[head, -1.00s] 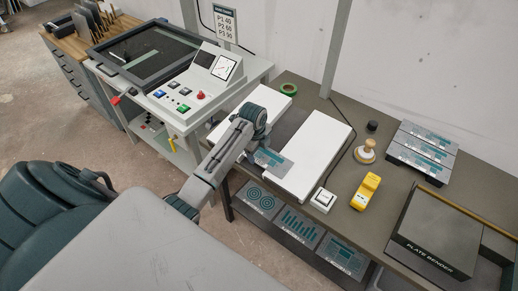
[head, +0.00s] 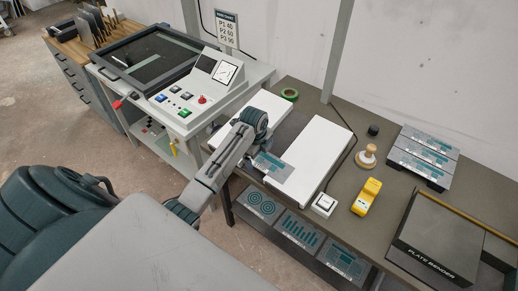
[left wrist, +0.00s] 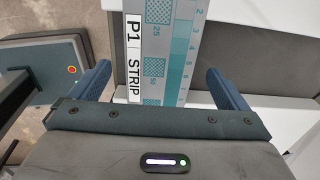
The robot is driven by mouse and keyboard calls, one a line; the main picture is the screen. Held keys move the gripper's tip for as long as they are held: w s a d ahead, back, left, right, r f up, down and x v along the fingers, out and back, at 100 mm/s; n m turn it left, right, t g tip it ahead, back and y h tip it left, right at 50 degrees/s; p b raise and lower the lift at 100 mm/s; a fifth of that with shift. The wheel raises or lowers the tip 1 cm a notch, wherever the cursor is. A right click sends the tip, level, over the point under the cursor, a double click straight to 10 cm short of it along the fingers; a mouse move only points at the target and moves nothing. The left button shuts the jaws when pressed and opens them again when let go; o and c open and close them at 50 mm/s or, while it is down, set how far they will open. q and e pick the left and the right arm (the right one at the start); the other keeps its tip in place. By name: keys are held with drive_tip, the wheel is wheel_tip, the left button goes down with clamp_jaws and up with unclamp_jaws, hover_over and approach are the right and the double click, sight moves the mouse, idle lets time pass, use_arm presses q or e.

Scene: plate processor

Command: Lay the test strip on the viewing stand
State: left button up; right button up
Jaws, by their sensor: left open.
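The test strip, a flat grey and teal plate marked "P1 STRIP" (left wrist: 150,45), runs between the spread fingers of my left gripper (left wrist: 155,85) in the left wrist view. In the head view the strip (head: 274,169) lies beside the left white panel, near the table's front edge. My left gripper (head: 256,150) is open there, partly hidden by its own wrist. I cannot tell whether a finger touches the strip. The right white panel (head: 318,150) is next to the strip. I cannot tell for certain which thing is the viewing stand. My right gripper is not in view.
A black stand with several teal-marked plates (head: 424,150) is at the right. A yellow device (head: 367,197), a white button box (head: 324,204), a wooden-knobbed tool (head: 367,155) and the plate bender (head: 440,240) share the table. A control console (head: 190,98) stands at the left.

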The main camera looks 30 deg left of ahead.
use_arm(q)
wheel_tip(320, 180, up, 9)
drive_tip(key=s+b, duration=0.1)
drive_tip(key=b, duration=0.2)
drive_tip(key=s+d+f+n, duration=0.3)
drive_tip(key=s+f+n, duration=0.1)
drive_tip(key=s, duration=0.3)
drive_tip(key=s+d+f+n, duration=0.3)
drive_tip(key=s, duration=0.4)
drive_tip(key=s+d+r+n+t+y, duration=0.1)
drive_tip(key=s+d+n+t, duration=0.15)
drive_tip(key=s+n, duration=1.1)
drive_tip(key=s+a+f+m+g+b, duration=0.1)
drive_tip(key=s+f+b, duration=0.15)
drive_tip(key=f, duration=1.55)
drive_tip(key=s+a+f+m+g+b, duration=0.1)
drive_tip(key=s+f+b, duration=0.15)
drive_tip(key=f, duration=1.55)
drive_tip(key=s+f+b, duration=0.2)
drive_tip(key=s+f, duration=0.7)
drive_tip(key=f, duration=0.2)
drive_tip(key=s+a+f+g+b, duration=0.1)
drive_tip(key=s+f+b, duration=0.2)
drive_tip(key=s+f, duration=0.6)
wheel_tip(320, 180, down, 4)
drive_tip(key=shift+a+r, duration=0.2)
